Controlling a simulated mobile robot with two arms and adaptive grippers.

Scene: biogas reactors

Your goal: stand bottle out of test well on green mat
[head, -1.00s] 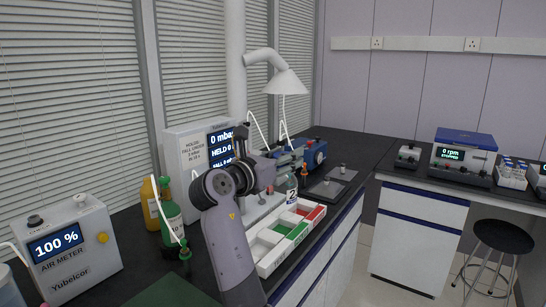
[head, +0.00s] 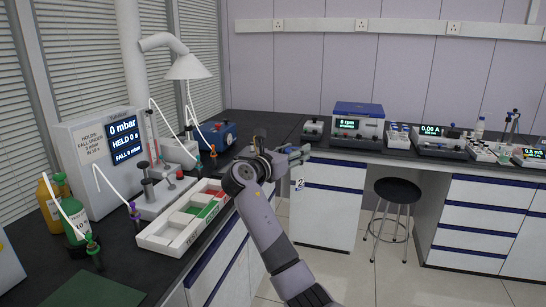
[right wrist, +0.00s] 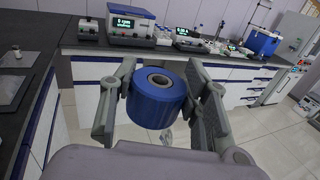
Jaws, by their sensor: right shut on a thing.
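My right gripper (head: 302,155) is shut on the bottle (head: 299,184), whose label shows a 2. It holds the bottle in the air beyond the bench's front edge. In the right wrist view the bottle's blue cap (right wrist: 157,92), with a hole in its top, sits between the two fingers (right wrist: 160,100); the cap hides most of the body. The green mat (head: 92,291) lies on the dark bench at the bottom left, partly cut off by the frame. The pressure tester (head: 105,160) reads 0 mbar; its white base (head: 165,196) stands in front. My left gripper is out of view.
A white tray (head: 158,242) with green and red compartments lies along the bench edge. A green gas bottle (head: 76,228) and yellow bottle (head: 46,205) stand near the mat. A black stool (head: 397,190) stands on the open floor. A centrifuge (head: 357,122) sits on the back bench.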

